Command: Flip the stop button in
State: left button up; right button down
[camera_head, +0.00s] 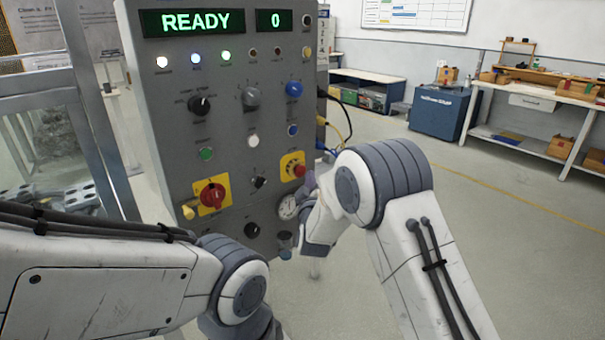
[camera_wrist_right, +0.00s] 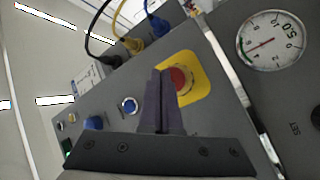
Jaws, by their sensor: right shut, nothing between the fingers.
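The stop button (camera_head: 298,170) is a red knob on a yellow plate on the right part of the grey control panel (camera_head: 232,120). In the right wrist view the red button (camera_wrist_right: 180,80) lies just beyond and right of the fingertips, partly covered by them. My right gripper (camera_head: 311,180) is shut and empty, close beside the button in the head view; its dark fingers (camera_wrist_right: 161,72) are pressed together. I cannot tell whether they touch the button. My left arm comes in from the left, but its gripper is not in view.
A red rotary switch (camera_head: 213,195) on another yellow plate sits lower left of the button. A gauge (camera_head: 288,208) is just below. Knobs and lamps cover the panel; its display (camera_head: 196,22) reads READY. Cables (camera_head: 340,125) hang at its right side. Open floor lies to the right.

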jog(key=shift+w, duration=0.1)
dwell(0.4)
jog(key=shift+w+a, duration=0.25)
jog(key=shift+w+a, duration=0.3)
jog(key=shift+w, duration=0.1)
dwell(0.8)
jog(key=shift+s, duration=0.1)
jog(key=shift+s+d+b, duration=0.3)
jog(key=shift+s+d, duration=0.25)
jog(key=shift+s, duration=0.1)
jog(key=s+d, duration=0.1)
jog(key=s, duration=0.1)
jog(key=s+d+b, duration=0.1)
jog(key=s+d, duration=0.1)
dwell(0.6)
